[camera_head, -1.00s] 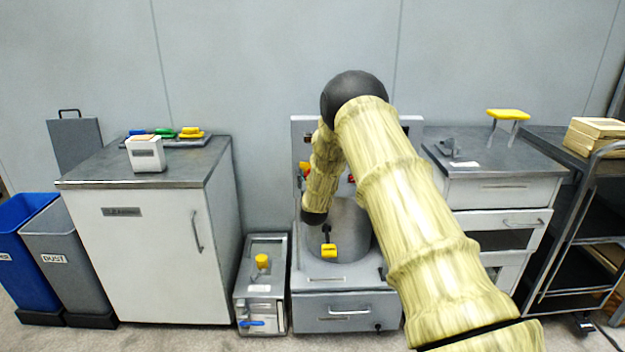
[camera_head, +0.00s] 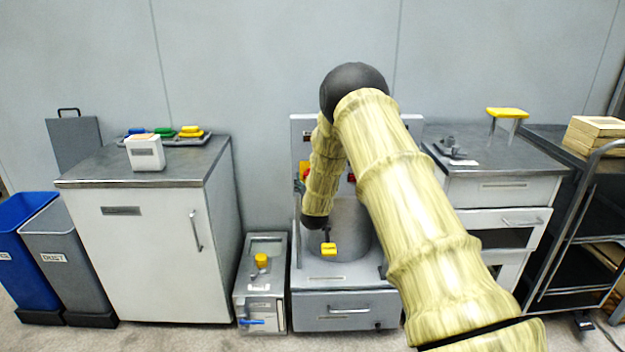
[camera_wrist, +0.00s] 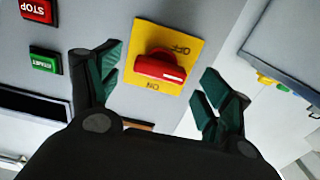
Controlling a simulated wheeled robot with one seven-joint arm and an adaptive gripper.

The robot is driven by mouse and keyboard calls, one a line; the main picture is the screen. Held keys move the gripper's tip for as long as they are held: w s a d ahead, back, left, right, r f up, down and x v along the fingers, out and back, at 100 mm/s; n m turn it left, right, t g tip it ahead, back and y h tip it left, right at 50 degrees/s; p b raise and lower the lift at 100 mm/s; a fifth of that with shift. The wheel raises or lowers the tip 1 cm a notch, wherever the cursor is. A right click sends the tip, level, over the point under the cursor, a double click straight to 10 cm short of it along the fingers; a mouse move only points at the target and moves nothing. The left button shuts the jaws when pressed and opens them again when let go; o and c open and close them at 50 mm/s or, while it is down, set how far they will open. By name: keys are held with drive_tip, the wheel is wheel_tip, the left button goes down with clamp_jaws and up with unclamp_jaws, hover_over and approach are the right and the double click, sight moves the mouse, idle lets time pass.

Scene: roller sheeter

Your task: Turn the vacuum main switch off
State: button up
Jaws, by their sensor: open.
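A red rotary switch knob (camera_wrist: 160,68) sits on a yellow plate (camera_wrist: 185,33) with OFF and ON lettering, upside down in the wrist view. The knob lies roughly crosswise between the two words, with a pale mark on its edge. My gripper (camera_wrist: 162,62) is open, with one green-padded finger on each side of the knob. I see no clear contact, and depth is hard to judge. In the head view the yellow plate (camera_head: 305,168) shows only partly on the machine's back panel, beside my arm, which hides much of the panel.
A red STOP button (camera_wrist: 38,10) and a green button (camera_wrist: 45,61) are on the same panel, left of the fingers in the wrist view. A white cabinet (camera_head: 150,250) is further left.

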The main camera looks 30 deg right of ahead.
drive_tip(key=v, duration=0.9)
drive_tip(key=shift+s, duration=0.35)
drive_tip(key=shift+a, duration=0.1)
